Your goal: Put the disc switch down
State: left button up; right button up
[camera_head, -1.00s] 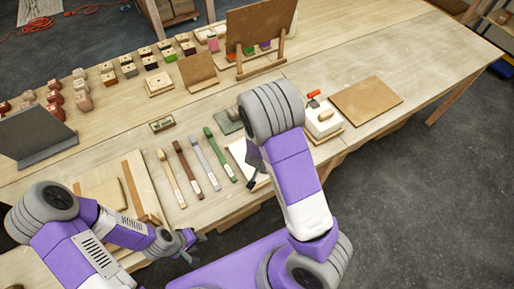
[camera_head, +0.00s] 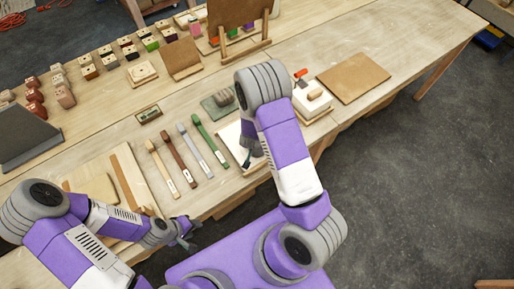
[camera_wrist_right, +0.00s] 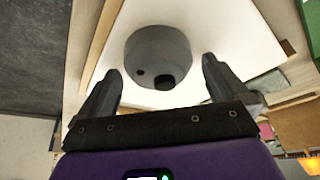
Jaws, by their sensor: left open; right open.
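The disc switch (camera_wrist_right: 158,52) is a grey round body with two dark holes in its side, resting on a white board (camera_wrist_right: 215,35) in the right wrist view. My right gripper (camera_wrist_right: 160,72) is open, one finger to each side of the disc switch, with visible gaps. In the head view my right arm hides the switch and most of the gripper; part of the white board (camera_head: 230,136) shows beside it. My left gripper (camera_head: 188,232) is open and empty at the table's front edge.
Several coloured strips (camera_head: 185,150) lie left of the white board. A grey-green mat (camera_head: 212,108) lies behind it, with a grey item partly hidden by my arm. A white block with a red-tipped tool (camera_head: 312,100) and a brown board (camera_head: 353,76) are to the right.

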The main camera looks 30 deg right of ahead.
jog(key=shift+r, duration=0.1)
jog(key=c, duration=1.2)
